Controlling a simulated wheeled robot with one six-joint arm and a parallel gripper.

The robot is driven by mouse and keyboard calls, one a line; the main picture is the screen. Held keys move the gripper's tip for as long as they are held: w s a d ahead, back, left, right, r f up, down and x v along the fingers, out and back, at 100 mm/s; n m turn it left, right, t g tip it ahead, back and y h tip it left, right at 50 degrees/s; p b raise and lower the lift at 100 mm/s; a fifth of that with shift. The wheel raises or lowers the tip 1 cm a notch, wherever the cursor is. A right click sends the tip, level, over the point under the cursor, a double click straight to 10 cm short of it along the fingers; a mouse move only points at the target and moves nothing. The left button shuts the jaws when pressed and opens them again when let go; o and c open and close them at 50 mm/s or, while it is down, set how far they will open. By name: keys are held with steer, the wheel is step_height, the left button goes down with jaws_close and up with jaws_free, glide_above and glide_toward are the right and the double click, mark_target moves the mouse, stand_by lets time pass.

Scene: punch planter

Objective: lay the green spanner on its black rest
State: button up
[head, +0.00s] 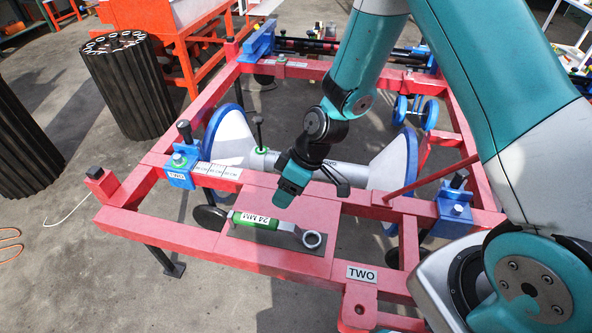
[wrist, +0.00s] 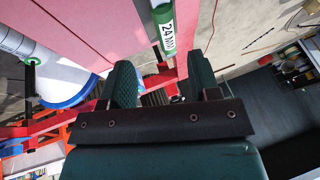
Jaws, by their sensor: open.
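The green spanner (head: 265,221), labelled 24 MM, lies across the front of the red frame, its metal ring end to the right. It lies along a dark flat strip (head: 318,254) that looks like the black rest; I cannot tell whether it is fully seated. My gripper (head: 285,197) is above and just behind the spanner in the head view, apart from it. In the wrist view my gripper (wrist: 160,80) has its two dark fingers spread with nothing between the tips.
The red frame (head: 180,236) has blue clamps (head: 180,166) with upright handles at its sides. A large white-and-blue reel (head: 232,136) sits inside it behind the spanner. Black ribbed bundles (head: 130,85) stand at left.

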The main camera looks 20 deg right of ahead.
steer(key=s+r+m+p, duration=0.1)
steer(key=s+r+p, duration=0.2)
steer(key=s+r, duration=0.3)
steer(key=s+r+m+p, duration=0.1)
steer(key=s+r+p, duration=0.2)
steer(key=r, duration=1.4)
steer(key=s+d+r+m+h+p, duration=0.1)
steer(key=s+r+p, duration=0.2)
steer(key=s+r, duration=0.6)
step_height(320, 180, up, 3)
steer(key=shift+s+f+m, duration=0.1)
steer(key=shift+s+m, duration=0.2)
steer(key=shift+d, duration=0.1)
